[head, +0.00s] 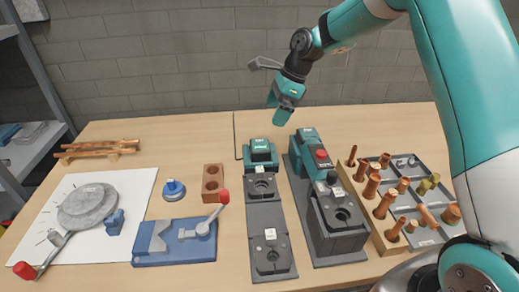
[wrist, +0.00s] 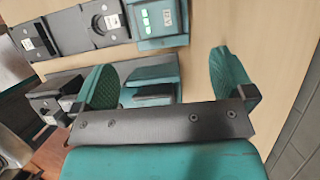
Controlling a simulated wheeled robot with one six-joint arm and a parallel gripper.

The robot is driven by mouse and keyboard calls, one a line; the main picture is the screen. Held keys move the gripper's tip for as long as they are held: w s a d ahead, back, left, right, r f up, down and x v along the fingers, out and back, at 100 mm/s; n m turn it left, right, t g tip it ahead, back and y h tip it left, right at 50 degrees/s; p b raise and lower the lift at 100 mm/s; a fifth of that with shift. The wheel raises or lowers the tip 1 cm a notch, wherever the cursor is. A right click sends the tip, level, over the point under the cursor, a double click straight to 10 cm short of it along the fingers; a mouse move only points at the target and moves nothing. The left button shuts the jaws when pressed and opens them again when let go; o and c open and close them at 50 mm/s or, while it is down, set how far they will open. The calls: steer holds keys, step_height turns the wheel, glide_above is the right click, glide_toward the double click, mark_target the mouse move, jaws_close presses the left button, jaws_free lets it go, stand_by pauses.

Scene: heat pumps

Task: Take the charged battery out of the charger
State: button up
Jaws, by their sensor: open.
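A teal block (head: 261,152) with a dark face sits at the far end of the left grey charger strip (head: 265,218). In the wrist view this block (wrist: 160,18) shows green lights and a white label, like a battery in its slot. A second teal block (head: 307,139) stands at the far end of the right grey unit, by a red button. It also shows in the wrist view (wrist: 152,75), partly behind my left finger. My gripper (head: 279,106) is open and empty, in the air above and beyond the blocks, apart from both.
A wooden tray of copper pieces (head: 396,209) stands right of the grey units. A blue clamp with a red knob (head: 180,240), a brick with holes (head: 212,182) and a white sheet with a grey disc (head: 88,207) lie left. A brick wall (head: 180,60) rises behind.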

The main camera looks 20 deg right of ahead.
mark_target(260, 144)
steer(key=p+x, duration=0.1)
steer(key=x, duration=0.6)
steer(key=shift+p+x, duration=0.95)
steer(key=shift+x, duration=1.8)
steer(key=shift+s+d, duration=0.2)
steer(key=c, duration=1)
steer(key=shift+c, duration=0.5)
